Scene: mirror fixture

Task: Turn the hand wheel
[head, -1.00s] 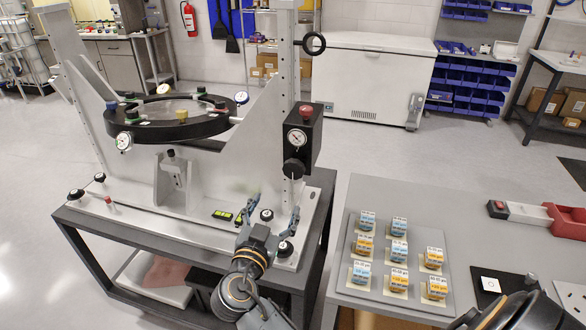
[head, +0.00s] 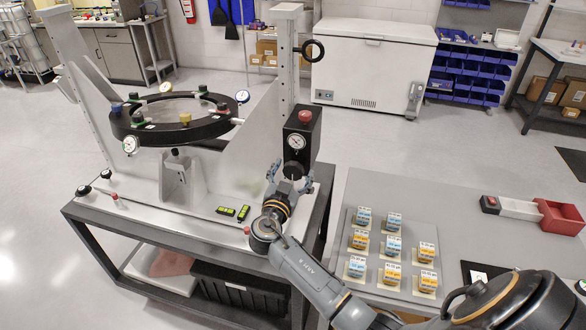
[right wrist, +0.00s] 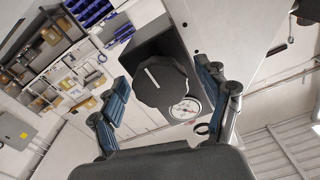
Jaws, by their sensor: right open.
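The hand wheel appears to be the black lobed knob (head: 293,170) on the front of a dark upright box, just below a round white gauge (head: 296,142). In the right wrist view the knob (right wrist: 160,84) shows large, with a white line on its face. My right gripper (head: 292,181) is at the knob, reaching up from below. In the right wrist view its open fingers (right wrist: 163,78) stand on either side of the knob. Gaps show between the fingers and the knob, and I see no contact. My left gripper is not in view.
The box is fixed beside a white post (head: 290,70) on the mirror fixture, which carries a black ring (head: 165,138). A red button (head: 305,117) tops the box. To the right, a grey table (head: 445,215) bears a tray of several small labelled boxes.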

